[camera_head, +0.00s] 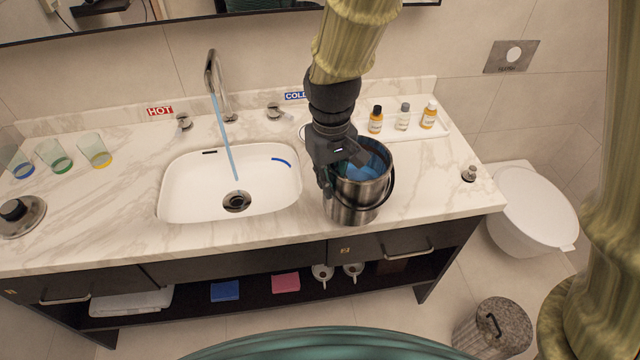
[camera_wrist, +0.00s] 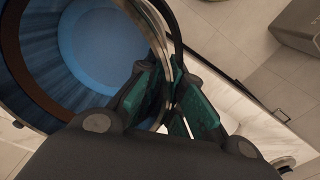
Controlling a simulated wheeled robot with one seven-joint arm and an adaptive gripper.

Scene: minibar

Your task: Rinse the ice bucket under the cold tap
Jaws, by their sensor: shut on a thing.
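The steel ice bucket (camera_head: 352,205) is upright to the right of the sink, with a blue interior and a dark handle at its side. I cannot tell whether it touches the counter. My gripper (camera_head: 328,175) is shut on its left rim; the wrist view shows the fingers closed around the rim, with the blue inside of the bucket (camera_wrist: 103,48) at the left. The tap (camera_head: 210,72) runs a blue stream (camera_head: 225,140) into the white sink (camera_head: 185,190), near the drain. The cold knob (camera_head: 275,112) is below the partly hidden COLD label (camera_head: 293,95).
The hot knob (camera_head: 183,122) stands left of the tap. A tray (camera_head: 443,128) with small bottles is behind the bucket to the right. Several glasses (camera_head: 95,150) and a round metal item (camera_head: 20,215) are at the left.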

